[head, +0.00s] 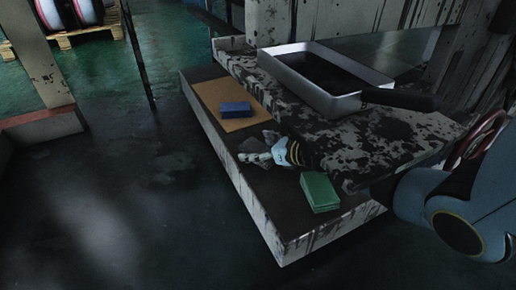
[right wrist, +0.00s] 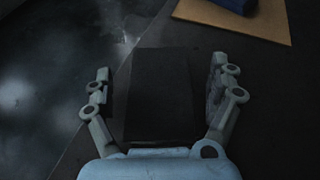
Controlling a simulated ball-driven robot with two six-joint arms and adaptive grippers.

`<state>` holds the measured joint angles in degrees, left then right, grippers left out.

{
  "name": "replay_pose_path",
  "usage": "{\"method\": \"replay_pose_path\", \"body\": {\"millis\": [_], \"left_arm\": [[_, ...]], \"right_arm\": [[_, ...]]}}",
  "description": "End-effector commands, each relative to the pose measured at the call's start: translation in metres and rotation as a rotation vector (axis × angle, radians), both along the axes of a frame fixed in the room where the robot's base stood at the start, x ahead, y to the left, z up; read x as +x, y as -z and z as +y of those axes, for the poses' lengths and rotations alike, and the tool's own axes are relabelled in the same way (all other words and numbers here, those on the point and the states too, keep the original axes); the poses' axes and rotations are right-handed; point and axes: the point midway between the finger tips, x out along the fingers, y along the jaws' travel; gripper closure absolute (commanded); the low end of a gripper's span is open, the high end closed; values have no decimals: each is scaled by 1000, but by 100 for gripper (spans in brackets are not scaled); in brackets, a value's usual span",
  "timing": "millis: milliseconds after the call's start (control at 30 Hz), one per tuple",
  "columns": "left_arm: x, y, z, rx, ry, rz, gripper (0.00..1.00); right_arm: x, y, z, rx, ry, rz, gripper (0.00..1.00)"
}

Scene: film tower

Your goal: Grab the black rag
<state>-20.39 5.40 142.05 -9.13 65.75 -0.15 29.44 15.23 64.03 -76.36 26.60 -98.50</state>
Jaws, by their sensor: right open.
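The black rag (right wrist: 158,98) looks like a dark folded block in the right wrist view. It lies on the dark top of a low platform, between the two fingers of my right gripper (right wrist: 160,68). The fingers are spread, with a gap on each side of the rag. In the head view my right gripper (head: 257,148) is low over the platform (head: 222,143), between a blue folded cloth (head: 235,109) and a green folded cloth (head: 319,191). There I cannot make out the rag against the dark surface. My left gripper is not in view.
The blue cloth sits on a tan mat (head: 215,95). A raised, stained slab (head: 385,135) runs along the platform's right side and carries a metal tray (head: 345,104). The floor (head: 100,200) left of the platform is clear.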

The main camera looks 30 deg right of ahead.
Motion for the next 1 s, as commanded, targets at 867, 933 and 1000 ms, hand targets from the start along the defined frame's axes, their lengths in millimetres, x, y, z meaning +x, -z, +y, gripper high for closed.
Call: {"method": "replay_pose_path", "body": {"millis": [867,933,1000], "left_arm": [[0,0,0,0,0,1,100],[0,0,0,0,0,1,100],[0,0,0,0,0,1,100]], "right_arm": [[0,0,0,-1,0,0,68],[-1,0,0,0,0,0,68],[-1,0,0,-1,1,1,68]]}}
